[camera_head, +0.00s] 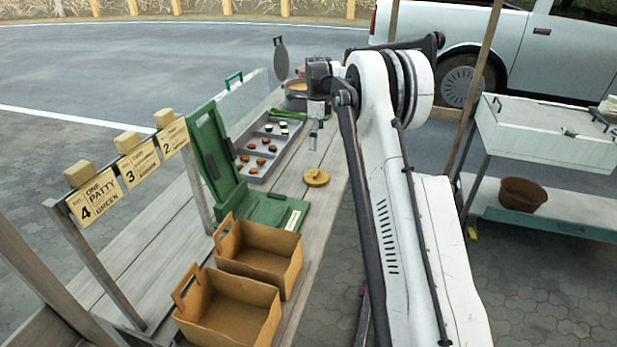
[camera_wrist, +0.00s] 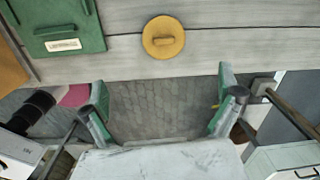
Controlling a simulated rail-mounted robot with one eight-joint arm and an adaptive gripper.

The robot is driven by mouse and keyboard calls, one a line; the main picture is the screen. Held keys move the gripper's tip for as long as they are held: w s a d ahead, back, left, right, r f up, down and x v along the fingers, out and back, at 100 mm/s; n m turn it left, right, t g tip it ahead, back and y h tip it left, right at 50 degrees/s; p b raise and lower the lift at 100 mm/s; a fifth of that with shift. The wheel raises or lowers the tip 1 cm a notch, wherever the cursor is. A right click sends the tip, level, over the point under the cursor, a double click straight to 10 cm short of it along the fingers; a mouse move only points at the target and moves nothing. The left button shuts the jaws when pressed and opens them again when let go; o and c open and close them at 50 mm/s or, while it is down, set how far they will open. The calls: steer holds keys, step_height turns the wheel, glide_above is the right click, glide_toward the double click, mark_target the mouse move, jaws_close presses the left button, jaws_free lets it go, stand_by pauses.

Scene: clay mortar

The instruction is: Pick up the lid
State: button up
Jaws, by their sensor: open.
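A round yellow-brown lid (camera_head: 316,178) with a raised bar handle lies flat on the grey plank table. In the wrist view the lid (camera_wrist: 163,37) is near the top centre, beyond the fingertips, with bare planks around it. My gripper (camera_wrist: 162,100) is open and empty, its green-grey fingers spread wide at left and right. Paving shows between them, below the table edge. In the head view my gripper (camera_head: 316,122) is seen small past the arm, apart from the lid; its fingers are hard to make out there.
A green hinged box (camera_head: 265,208) stands open left of the lid. Two brown baskets (camera_head: 258,262) (camera_head: 228,308) are nearer. A grey compartment tray (camera_head: 262,165) with small food pieces lies behind. A pan (camera_head: 296,86) is at the far end. A white cart (camera_head: 545,130) stands right.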

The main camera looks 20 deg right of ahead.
step_height(320, 180, down, 3)
steer(key=w+m, duration=0.1)
steer(key=w, duration=0.1)
glide_above(316, 172)
step_height(316, 172, down, 8)
steer(key=shift+a+f, duration=0.1)
steer(key=shift+f, duration=0.15)
steer(key=shift+s+f, duration=0.1)
steer(key=shift+f, duration=2.55)
steer(key=c, duration=1)
